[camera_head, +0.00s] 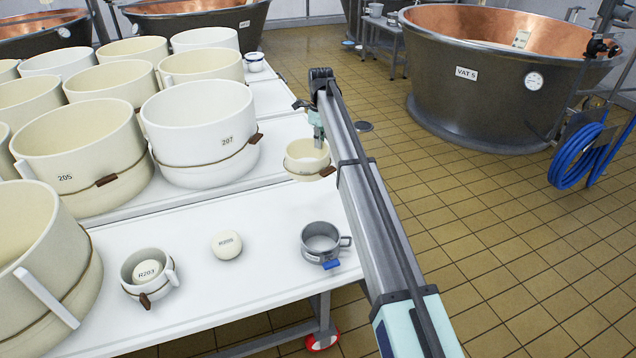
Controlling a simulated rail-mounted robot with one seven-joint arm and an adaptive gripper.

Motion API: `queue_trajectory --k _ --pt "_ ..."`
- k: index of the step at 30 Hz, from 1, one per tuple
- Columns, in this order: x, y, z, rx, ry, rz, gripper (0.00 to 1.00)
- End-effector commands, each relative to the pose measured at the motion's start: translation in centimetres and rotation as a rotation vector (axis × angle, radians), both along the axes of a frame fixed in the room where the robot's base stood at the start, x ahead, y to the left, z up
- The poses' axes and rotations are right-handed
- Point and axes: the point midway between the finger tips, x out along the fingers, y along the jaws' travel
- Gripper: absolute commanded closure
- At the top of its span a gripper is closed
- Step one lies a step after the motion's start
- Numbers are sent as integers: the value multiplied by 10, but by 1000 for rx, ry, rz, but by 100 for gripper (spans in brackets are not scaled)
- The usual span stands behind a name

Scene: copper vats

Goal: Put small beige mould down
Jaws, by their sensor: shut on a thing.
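The small beige mould (306,163), with a cord and a brown toggle, is at the right edge of the white table, beside the large white mould marked 207. My gripper (318,142) comes down from above and is shut on the mould's far rim. The mould is upright and looks empty. I cannot tell whether its base touches the table or hangs just above it. My arm passes close along its right side.
Large beige and white moulds (82,150) fill the table's left. Nearer stand a small mould (132,265) holding a block marked R203, a loose white block (227,245) and a metal cup (322,243). White tabletop (250,205) between is bare. Vat 5 (480,95) stands right.

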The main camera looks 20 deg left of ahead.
Motion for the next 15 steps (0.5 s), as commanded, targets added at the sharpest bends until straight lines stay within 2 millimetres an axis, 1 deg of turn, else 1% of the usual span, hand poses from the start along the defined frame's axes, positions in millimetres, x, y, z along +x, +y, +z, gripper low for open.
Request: queue_trajectory --k 1,9,12,15 --pt "-1 -1 -14 -1 3 0 100" --pt "-1 -1 -77 -1 2 -1 100" --pt "0 -1 -94 -1 1 -1 100" --pt "0 0 -106 0 0 -1 100"
